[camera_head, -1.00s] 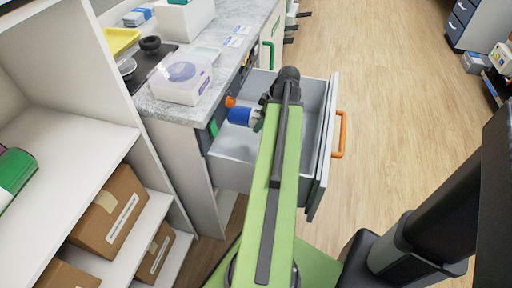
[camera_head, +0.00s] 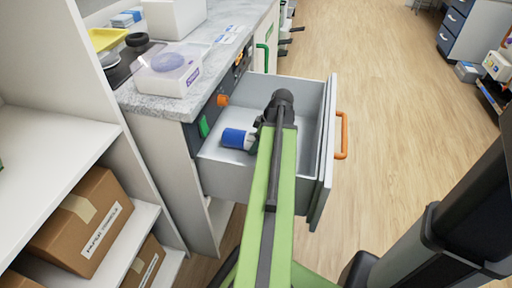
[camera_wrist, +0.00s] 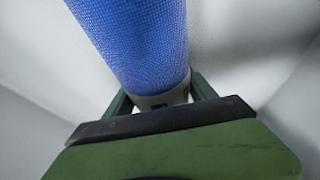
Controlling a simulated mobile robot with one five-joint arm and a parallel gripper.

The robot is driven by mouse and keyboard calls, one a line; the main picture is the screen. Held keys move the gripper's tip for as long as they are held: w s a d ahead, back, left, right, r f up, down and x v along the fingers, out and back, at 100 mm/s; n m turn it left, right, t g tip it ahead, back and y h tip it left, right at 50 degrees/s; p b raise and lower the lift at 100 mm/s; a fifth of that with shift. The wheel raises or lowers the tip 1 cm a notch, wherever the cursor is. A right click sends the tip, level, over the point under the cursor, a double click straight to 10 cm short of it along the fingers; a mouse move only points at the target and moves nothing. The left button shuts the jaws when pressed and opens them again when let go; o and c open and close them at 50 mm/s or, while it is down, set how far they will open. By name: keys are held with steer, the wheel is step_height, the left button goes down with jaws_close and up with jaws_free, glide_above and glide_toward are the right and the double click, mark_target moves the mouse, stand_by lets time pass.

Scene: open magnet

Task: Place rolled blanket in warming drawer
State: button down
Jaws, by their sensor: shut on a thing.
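The rolled blanket (camera_head: 234,138) is a blue roll with a white band at one end. It also fills the upper middle of the wrist view (camera_wrist: 135,45). My gripper (camera_head: 257,133) is shut on its banded end; in the wrist view the green fingers (camera_wrist: 160,98) stand on both sides of the white band. The warming drawer (camera_head: 225,181) is pulled open, with a grey interior and an orange handle (camera_head: 341,135). The blanket is inside the drawer's outline, near its left side. Whether it touches the drawer floor I cannot tell. My arm hides part of the drawer.
A marble-topped counter (camera_head: 150,102) stands left of the drawer, with a clear-lidded box (camera_head: 172,72) and a yellow tray (camera_head: 108,39) on it. A white shelf (camera_head: 60,150) with cardboard boxes (camera_head: 83,222) is at the left. The wooden floor (camera_head: 385,105) at right is clear.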

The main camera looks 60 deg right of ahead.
steer(key=shift+f, duration=0.1)
steer(key=shift+c, duration=1.4)
jaws_free()
steer(key=shift+s+r+p, duration=0.1)
steer(key=shift+r+p, duration=0.4)
steer(key=shift+r, duration=0.2)
steer(key=p+v, duration=1)
steer(key=v, duration=0.1)
steer(key=shift+r, duration=0.15)
